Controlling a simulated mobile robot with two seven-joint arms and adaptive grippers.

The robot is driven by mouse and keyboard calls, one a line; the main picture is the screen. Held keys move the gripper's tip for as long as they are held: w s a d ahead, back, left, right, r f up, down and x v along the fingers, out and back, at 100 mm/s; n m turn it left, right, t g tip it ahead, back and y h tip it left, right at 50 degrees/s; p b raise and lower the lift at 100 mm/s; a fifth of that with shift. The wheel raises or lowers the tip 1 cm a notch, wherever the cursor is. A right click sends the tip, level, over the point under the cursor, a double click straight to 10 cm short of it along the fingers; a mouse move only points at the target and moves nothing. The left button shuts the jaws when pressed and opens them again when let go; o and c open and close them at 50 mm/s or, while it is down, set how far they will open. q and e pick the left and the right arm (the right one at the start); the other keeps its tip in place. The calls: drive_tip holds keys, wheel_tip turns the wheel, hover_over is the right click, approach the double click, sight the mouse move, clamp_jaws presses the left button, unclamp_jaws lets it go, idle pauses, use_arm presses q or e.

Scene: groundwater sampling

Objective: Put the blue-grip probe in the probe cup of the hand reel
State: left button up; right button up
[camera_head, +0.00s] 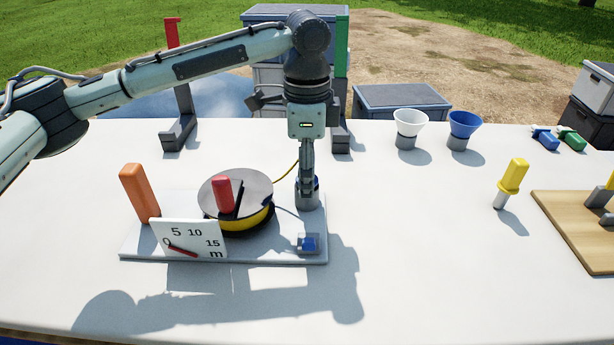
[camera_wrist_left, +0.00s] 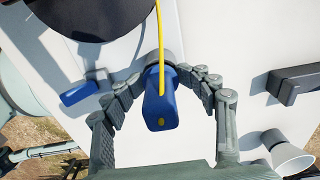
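The hand reel (camera_head: 236,197) stands on a white base plate (camera_head: 138,250), with a black-topped yellow drum and a red handle. The grey probe cup (camera_head: 308,201) is at the right end of the plate. The blue-grip probe (camera_wrist_left: 160,100) stands in the cup in the left wrist view, its yellow cable (camera_wrist_left: 160,30) running up over it. My left gripper (camera_wrist_left: 163,80) is open, with one finger on each side of the blue grip and visible gaps beside it. In the head view the left gripper (camera_head: 307,180) points down over the cup and hides most of the probe. My right gripper is not in view.
A blue knob (camera_head: 308,243) and an orange post (camera_head: 140,193) are on the reel plate, with a dial card (camera_head: 190,238) in front. White (camera_head: 410,122) and blue (camera_head: 464,124) funnels, a yellow-handled tool (camera_head: 512,176) and a wooden board (camera_head: 575,235) stand to the right.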

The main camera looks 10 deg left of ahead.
use_arm(q)
drive_tip(key=shift+r, duration=0.1)
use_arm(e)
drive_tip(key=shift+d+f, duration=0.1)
use_arm(q)
wheel_tip(320, 180, up, 2)
drive_tip(key=shift+r+b, duration=0.15)
drive_tip(key=shift+b, duration=0.25)
wheel_tip(320, 180, up, 11)
drive_tip(key=shift+f+p, duration=0.1)
drive_tip(key=shift+p, duration=0.3)
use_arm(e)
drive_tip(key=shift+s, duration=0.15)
